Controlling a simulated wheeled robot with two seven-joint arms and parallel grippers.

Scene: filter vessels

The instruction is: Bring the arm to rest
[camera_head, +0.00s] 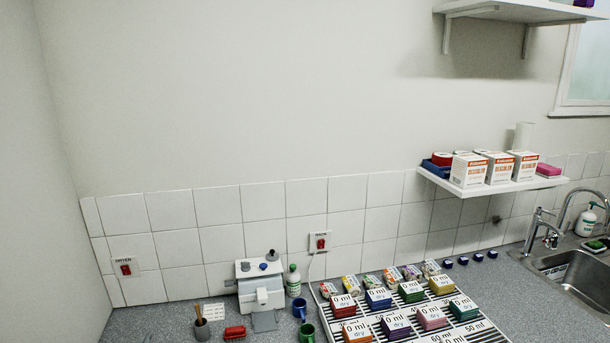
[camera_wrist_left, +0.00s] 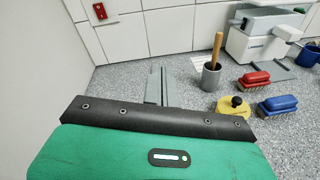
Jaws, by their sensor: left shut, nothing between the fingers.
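My left gripper (camera_wrist_left: 157,84) shows in the left wrist view as narrow grey fingers beyond a black edge and a green housing. The fingers are together and empty, above the grey speckled counter (camera_wrist_left: 200,128). In the head view only a small tip of the left gripper (camera_head: 147,338) shows at the bottom edge, left of the brush cup. My right gripper is not in view.
A grey cup with a wooden handle (camera_wrist_left: 211,70), red (camera_wrist_left: 253,80) and blue (camera_wrist_left: 278,105) brushes and a yellow object (camera_wrist_left: 233,106) stand right of the fingers. A white machine (camera_head: 260,288) and a rack (camera_head: 325,318) of coloured vessels stand farther right. The tiled wall (camera_head: 170,212) is behind.

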